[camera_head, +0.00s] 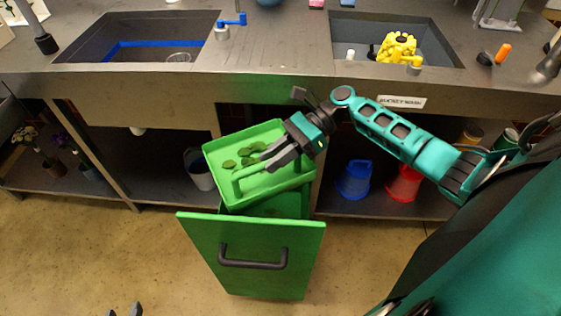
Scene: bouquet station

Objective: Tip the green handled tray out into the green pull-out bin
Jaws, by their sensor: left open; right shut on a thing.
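The green handled tray (214,157) is in the middle of the head view, above the green pull-out bin (303,234). Several dark green leaf scraps (250,155) lie on its floor. My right gripper (268,160) is shut on the green tray at its handle bar (250,182). The tray looks slightly tilted, and the scraps are still inside it. The bin stands pulled out from under the counter, its black-handled front facing me. The tray hides part of its opening. Only the fingertips of my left gripper (125,310) show at the bottom edge; they are apart and empty.
The counter edge (150,80) runs behind the tray, with two sinks. The floor left of the bin is clear.

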